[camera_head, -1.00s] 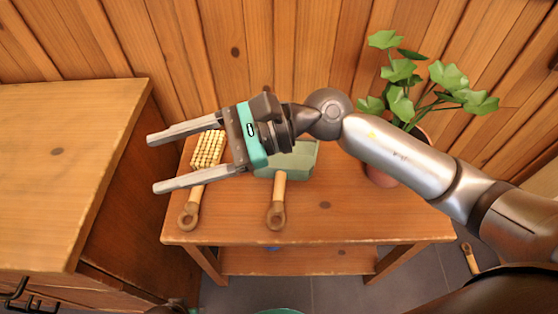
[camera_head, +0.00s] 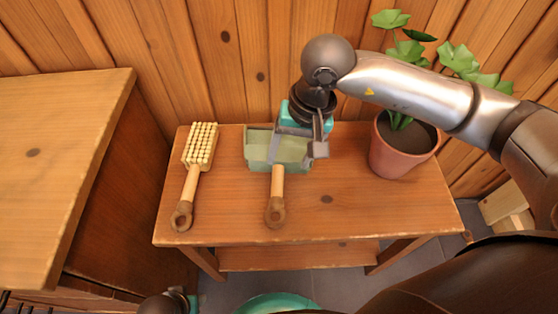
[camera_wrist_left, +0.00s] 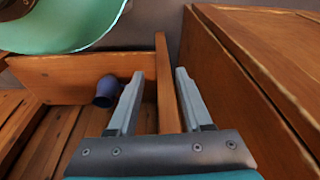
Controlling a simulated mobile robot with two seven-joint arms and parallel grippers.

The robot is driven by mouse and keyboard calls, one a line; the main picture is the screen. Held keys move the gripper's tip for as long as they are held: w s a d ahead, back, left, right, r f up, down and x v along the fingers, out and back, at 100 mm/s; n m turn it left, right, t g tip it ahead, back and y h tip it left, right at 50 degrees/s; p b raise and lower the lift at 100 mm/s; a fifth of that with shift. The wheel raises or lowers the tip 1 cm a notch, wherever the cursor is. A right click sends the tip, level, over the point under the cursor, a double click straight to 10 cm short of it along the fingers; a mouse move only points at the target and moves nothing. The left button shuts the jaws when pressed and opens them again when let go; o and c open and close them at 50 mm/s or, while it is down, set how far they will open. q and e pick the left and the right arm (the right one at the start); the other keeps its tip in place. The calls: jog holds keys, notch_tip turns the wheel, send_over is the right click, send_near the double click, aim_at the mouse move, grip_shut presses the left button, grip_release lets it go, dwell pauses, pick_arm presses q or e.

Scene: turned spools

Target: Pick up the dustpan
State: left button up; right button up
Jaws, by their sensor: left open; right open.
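The dustpan (camera_head: 262,154) lies on the small wooden table, its green pan toward the wall and its wooden handle (camera_head: 278,185) toward me. My right gripper (camera_head: 303,142) is open and points down over the right part of the pan. Its fingers partly cover the pan, and I cannot tell whether they touch it. My left gripper (camera_wrist_left: 153,88) is open and empty, low beside a wooden panel in the left wrist view. In the head view only a bit of it shows at the bottom edge.
A brush (camera_head: 200,148) with pale bristles lies left of the dustpan. A potted plant (camera_head: 402,150) stands on the table's right side. A wooden cabinet (camera_head: 60,150) is at left. A teal round object (camera_head: 280,304) is at the bottom. A blue-grey cup-like object (camera_wrist_left: 106,90) shows in the left wrist view.

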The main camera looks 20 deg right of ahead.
jog(key=b, duration=0.2)
send_over(279, 182)
jog(key=f, duration=0.3)
jog(key=d+f, duration=0.1)
jog(key=f, duration=0.1)
jog(key=shift+s, duration=0.4)
jog(key=shift+w+a+f+b, duration=0.15)
jog(key=shift+f+b, duration=0.15)
jog(key=shift+f, duration=0.55)
jog(key=shift+w+a+f+b, duration=0.15)
jog(key=shift+f+b, duration=0.2)
jog(key=shift+f, duration=0.5)
jog(key=shift+w+a+f+b, duration=0.15)
jog(key=shift+f+b, duration=0.15)
jog(key=shift+f, duration=0.95)
pick_arm(q)
jog(key=w+r+t, duration=0.1)
jog(key=w+r, duration=0.2)
jog(key=r, duration=0.5)
jog(key=shift+w+d+r, duration=0.2)
jog(key=shift+d+r, duration=0.1)
jog(key=shift+r, duration=0.1)
pick_arm(e)
grip_shut()
